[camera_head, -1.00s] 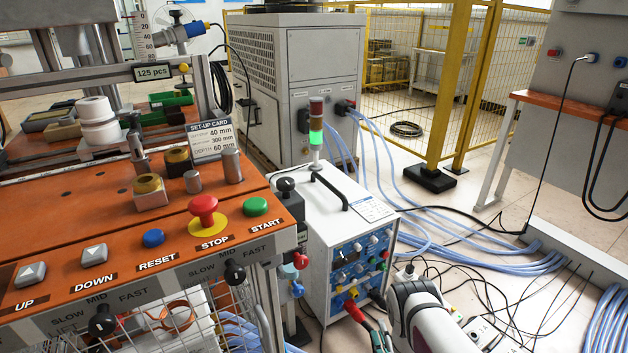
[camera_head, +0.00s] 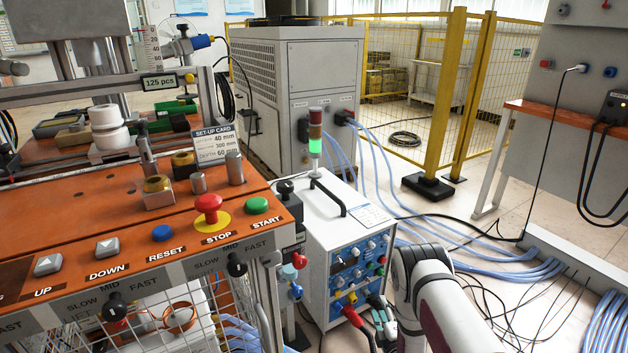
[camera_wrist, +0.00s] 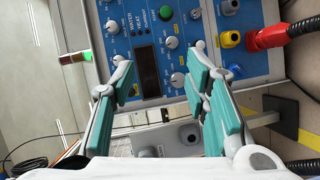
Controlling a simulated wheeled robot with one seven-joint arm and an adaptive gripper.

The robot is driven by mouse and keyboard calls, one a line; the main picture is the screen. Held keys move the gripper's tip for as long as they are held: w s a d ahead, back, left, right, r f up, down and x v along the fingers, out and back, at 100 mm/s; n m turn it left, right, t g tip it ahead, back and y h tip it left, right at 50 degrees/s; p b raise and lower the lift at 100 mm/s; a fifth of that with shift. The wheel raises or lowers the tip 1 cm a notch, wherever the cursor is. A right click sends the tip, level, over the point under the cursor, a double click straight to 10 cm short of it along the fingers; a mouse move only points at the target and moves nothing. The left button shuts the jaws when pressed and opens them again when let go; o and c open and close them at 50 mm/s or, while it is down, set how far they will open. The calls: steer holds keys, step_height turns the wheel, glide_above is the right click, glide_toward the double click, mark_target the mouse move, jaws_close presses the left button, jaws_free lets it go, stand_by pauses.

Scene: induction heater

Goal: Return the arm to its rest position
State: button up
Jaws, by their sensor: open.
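My gripper (camera_wrist: 168,88) is open and empty in the wrist view, with its teal finger pads apart. It faces the blue control panel (camera_wrist: 150,50) of the heater unit, whose knobs and dark display show between and beyond the fingers. In the head view, my gripper is low in the picture, partly hidden by my arm, in front of the white heater unit (camera_head: 322,228) with its blue panel (camera_head: 358,262). My white arm link rises at the bottom, right of the panel. I cannot tell the exact gap between fingers and panel.
A red plug (camera_wrist: 268,38) with a black cable stands out from the panel. The orange workbench (camera_head: 110,215) with its buttons is at left. Blue hoses (camera_head: 500,262) and black cables cross the floor at right. A yellow fence post (camera_head: 447,95) stands behind.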

steer(key=w+r+m+g, duration=0.2)
steer(key=w+r, duration=0.4)
steer(key=r, duration=0.2)
step_height(320, 180, up, 22)
steer(key=s+d+m+g+h, duration=0.1)
steer(key=s+m+g+h, duration=0.1)
steer(key=m+g, duration=0.3)
steer(key=s+a+r+m+g, duration=0.1)
steer(key=s+r+m+g, duration=0.15)
steer(key=s+r, duration=0.65)
steer(key=s+a+r+m+g, duration=0.1)
steer(key=s+r+m, duration=0.35)
steer(key=s, duration=0.75)
steer(key=s+a+r+m+g, duration=0.1)
steer(key=s+r+m+g, duration=0.15)
steer(key=s, duration=1.35)
steer(key=s+r+m+g, duration=0.1)
steer(key=s+r+g, duration=0.2)
steer(key=s, duration=1.2)
step_height(320, 180, up, 28)
steer(key=t+p, duration=0.4)
steer(key=p, duration=2.2)
steer(key=shift+s+d+y, duration=0.15)
steer(key=shift+s+y, duration=0.15)
